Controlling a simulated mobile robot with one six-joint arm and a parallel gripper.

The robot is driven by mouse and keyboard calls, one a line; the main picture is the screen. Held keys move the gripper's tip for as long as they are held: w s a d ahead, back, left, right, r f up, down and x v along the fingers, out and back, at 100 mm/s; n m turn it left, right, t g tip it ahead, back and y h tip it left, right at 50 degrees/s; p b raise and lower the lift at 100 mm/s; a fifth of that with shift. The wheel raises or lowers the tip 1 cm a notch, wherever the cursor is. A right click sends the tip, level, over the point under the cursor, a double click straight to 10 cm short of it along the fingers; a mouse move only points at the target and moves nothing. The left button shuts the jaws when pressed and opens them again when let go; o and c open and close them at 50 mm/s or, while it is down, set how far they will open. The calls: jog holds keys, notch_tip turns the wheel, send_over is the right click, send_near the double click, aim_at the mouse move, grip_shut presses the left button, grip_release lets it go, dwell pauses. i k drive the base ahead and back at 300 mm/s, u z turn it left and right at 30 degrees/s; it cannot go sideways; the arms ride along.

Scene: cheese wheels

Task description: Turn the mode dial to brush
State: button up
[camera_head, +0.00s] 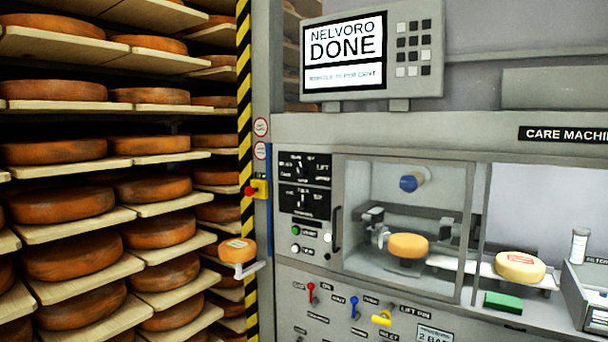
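Two black dial panels sit on the left of the grey care machine's front. The upper panel (304,167) has a small pointer dial in its middle with white labels around it, one reading "LIFT". The lower panel (304,201) has a similar dial. The other labels are too small to read, so I cannot tell for sure which dial is the mode dial or where each points; the one with "LIFT" looks likelier. My gripper is not recognisable in this view.
Below the dials are green (296,230) and white buttons, a vertical handle (337,228), and red, blue and yellow levers. A cheese wheel (408,245) sits behind the machine's window. A small cheese (238,251) rests on a bracket. The screen (344,53) reads "DONE". Shelves of cheese fill the left.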

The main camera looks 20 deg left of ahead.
aim_at(301, 171)
jog(key=i, duration=1.1)
jog(key=u, duration=0.05)
jog(key=k, duration=0.25)
jog(key=u, duration=3.1)
